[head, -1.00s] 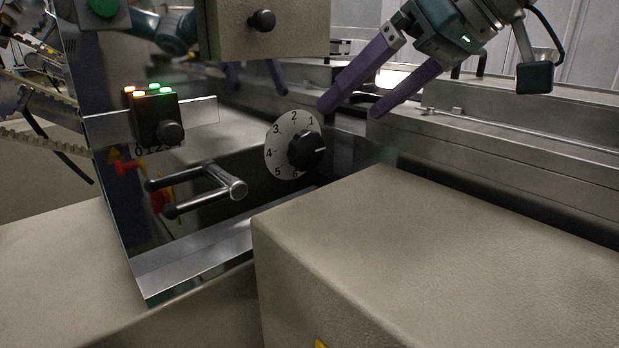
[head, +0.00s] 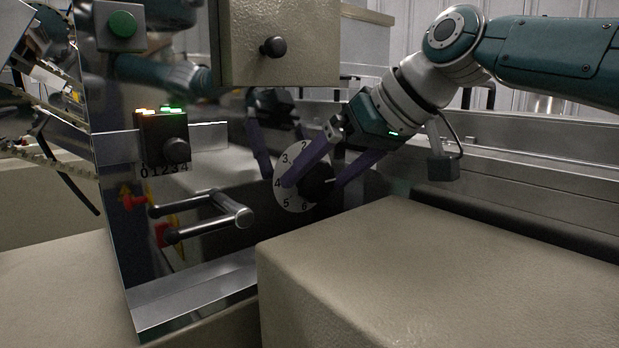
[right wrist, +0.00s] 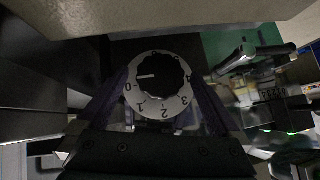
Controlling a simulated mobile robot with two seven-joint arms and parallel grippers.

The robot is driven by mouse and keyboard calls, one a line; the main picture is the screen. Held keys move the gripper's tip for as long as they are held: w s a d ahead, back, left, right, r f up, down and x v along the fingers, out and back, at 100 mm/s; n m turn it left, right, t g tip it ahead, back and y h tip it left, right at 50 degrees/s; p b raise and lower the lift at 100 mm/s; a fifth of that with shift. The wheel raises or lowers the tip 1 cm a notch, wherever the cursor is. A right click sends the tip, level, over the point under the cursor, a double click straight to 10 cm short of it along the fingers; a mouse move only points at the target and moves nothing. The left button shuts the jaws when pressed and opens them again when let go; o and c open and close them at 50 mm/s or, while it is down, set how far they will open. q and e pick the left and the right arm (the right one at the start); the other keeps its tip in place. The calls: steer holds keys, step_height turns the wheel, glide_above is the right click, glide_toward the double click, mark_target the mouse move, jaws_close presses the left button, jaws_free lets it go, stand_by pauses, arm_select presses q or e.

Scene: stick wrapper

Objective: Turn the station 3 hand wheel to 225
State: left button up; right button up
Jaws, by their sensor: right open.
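No hand wheel labelled station 3 can be made out. A black knob (head: 316,181) sits on a white numbered dial (head: 291,200) on the shiny panel. In the right wrist view the knob (right wrist: 160,72) has a white pointer line aimed left, and the dial (right wrist: 152,110) has numbers around it. My right gripper (head: 312,184) is open at the dial, one purple finger on each side of the knob. In the right wrist view its fingers (right wrist: 160,78) flank the dial; I cannot tell whether they touch the knob. My left gripper is not in view.
A bar handle (head: 237,214) juts out left of the dial. A beige cabinet (head: 275,50) hangs overhead. A large beige block (head: 420,260) fills the front right, close below my gripper.

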steer(key=shift+c, duration=0.2)
steer(key=c, duration=1.3)
steer(key=shift+r+p, duration=0.2)
steer(key=shift+p, duration=0.4)
steer(key=t+h+p, duration=0.1)
steer(key=p, duration=0.3)
steer(key=n+h+p, duration=0.1)
steer(key=p, duration=0.2)
steer(key=shift+s+a+r+n+t+h+p, duration=0.2)
steer(key=shift+a+n+t+h+p, duration=0.1)
steer(key=shift+t+p, duration=0.1)
steer(key=shift+a+f+n+t+h+p, duration=0.1)
steer(key=shift+f+n+t+h+p, duration=0.15)
steer(key=shift+n+t+h+p, duration=0.55)
steer(key=shift+f+p, duration=0.1)
steer(key=shift+p, duration=0.25)
steer(key=o, duration=1.3)
